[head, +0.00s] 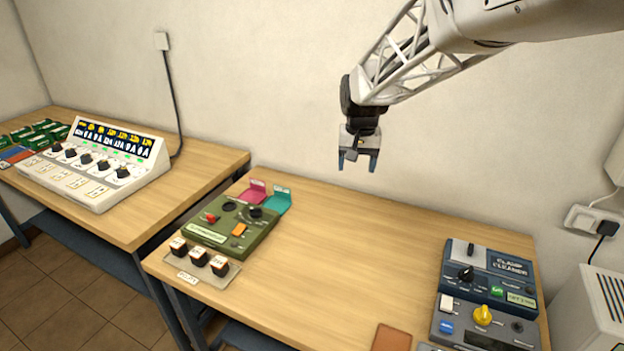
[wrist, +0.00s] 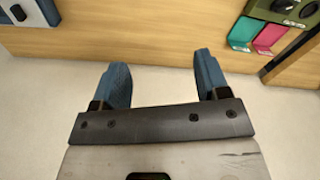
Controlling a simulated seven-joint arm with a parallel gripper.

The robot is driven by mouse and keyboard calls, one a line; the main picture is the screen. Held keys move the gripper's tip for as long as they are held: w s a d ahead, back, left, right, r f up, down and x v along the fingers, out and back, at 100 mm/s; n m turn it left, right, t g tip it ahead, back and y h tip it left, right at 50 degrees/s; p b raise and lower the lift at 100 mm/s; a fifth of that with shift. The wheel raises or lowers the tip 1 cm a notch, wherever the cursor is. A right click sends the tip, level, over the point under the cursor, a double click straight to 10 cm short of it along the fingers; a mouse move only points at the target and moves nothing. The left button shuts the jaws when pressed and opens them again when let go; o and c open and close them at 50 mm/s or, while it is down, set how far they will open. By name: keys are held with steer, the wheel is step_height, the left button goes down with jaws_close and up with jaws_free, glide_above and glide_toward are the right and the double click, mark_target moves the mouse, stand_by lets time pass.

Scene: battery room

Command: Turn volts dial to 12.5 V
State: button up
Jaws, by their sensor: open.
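My gripper (head: 358,165) is open and empty, hanging high near the back wall, above and behind the right table. It also shows in the wrist view (wrist: 161,66), with its two blue fingers apart and nothing between them. No dial's label is legible as volts. Candidate dials are a black dial (head: 255,212) on the green box (head: 215,238), a black dial (head: 466,274) on the dark blue clamp cleaner (head: 480,290), and a yellow dial (head: 482,314) on the grey-blue box (head: 452,327). My gripper touches none of them.
A white multi-channel unit (head: 38,168) with black knobs and lit displays stands on the left table. Three black blocks stand on a plate (head: 190,280) before the green box. Pink (head: 252,192) and teal (head: 276,202) pads lie behind it. The right table's middle (head: 350,255) is clear.

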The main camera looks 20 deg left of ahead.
steer(key=w+a+f+n, duration=0.1)
steer(key=a+f, duration=0.3)
steer(key=a, duration=0.4)
steer(key=w+a+f, duration=0.1)
steer(key=a+f, duration=0.2)
steer(key=a, duration=0.5)
steer(key=n, duration=0.1)
glide_above(255, 208)
steer(key=shift+g, duration=0.4)
step_height(255, 208, down, 10)
steer(key=shift+r, duration=0.15)
steer(key=shift+d+f, duration=0.1)
steer(key=shift+f, duration=3.8)
steer(key=c, duration=0.9)
steer(key=shift+c, duration=0.2)
